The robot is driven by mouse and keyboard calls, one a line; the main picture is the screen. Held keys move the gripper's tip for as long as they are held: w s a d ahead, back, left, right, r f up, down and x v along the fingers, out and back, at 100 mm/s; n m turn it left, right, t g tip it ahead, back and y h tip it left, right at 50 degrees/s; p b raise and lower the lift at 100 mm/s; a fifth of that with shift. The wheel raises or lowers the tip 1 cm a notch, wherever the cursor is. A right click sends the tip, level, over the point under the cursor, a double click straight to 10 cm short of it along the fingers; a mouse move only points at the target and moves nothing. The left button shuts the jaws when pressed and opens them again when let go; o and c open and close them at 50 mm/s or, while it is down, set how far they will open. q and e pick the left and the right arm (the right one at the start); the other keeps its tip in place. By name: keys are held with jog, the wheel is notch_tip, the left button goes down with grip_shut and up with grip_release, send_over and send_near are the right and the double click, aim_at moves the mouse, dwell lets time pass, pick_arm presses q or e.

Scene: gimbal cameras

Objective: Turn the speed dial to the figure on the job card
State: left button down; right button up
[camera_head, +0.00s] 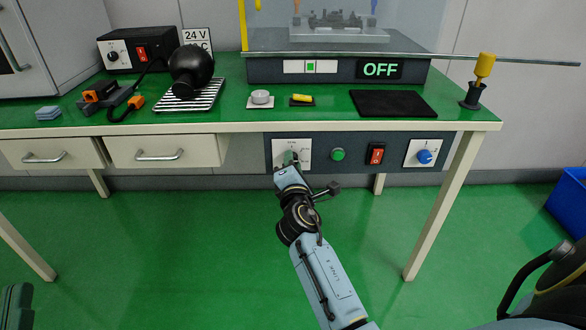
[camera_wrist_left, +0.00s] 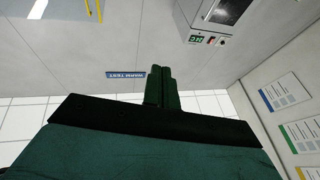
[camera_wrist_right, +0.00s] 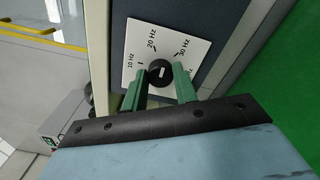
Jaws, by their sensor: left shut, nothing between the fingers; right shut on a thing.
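The speed dial is a black knob (camera_wrist_right: 161,72) with a short white mark, on a white plate (camera_wrist_right: 140,45) marked 10 Hz, 20 Hz and 30 Hz; a further label is partly hidden by a finger. In the head view the plate (camera_head: 305,150) is at the left of the panel under the bench. My right gripper (camera_wrist_right: 160,80) is shut on the knob, one green finger on each side; it also shows in the head view (camera_head: 289,162). I cannot tell which figure the mark points to. My left gripper (camera_wrist_left: 160,88) is shut and empty, at the head view's lower left (camera_head: 16,303). I cannot make out a job card.
The panel also has a green button (camera_head: 338,154), a red switch (camera_head: 376,154) and a blue knob (camera_head: 424,157). The display (camera_head: 380,69) above the bench reads OFF. Two drawers (camera_head: 165,151) are left of the panel. A blue bin (camera_head: 569,205) stands right. The front floor is clear.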

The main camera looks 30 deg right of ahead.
pick_arm(q)
jog(key=shift+s+a+r+t+h+b, duration=0.15)
jog(key=shift+s+r+t+h+b, duration=0.15)
jog(key=shift+s+r+t+b, duration=0.65)
jog(key=shift+s+a+r+t+h+b, duration=0.1)
jog(key=shift+s+r+t+h+b, duration=0.3)
jog(key=shift+r+t, duration=0.6)
pick_arm(e)
jog(key=shift+f+m, duration=0.15)
jog(key=shift+m, duration=2.95)
pick_arm(q)
jog(key=shift+s+f+t, duration=0.1)
jog(key=shift+f+t, duration=0.1)
jog(key=shift+t, duration=0.15)
pick_arm(e)
jog(key=o, duration=1)
jog(key=shift+c, duration=0.2)
jog(key=shift+s+a, duration=0.1)
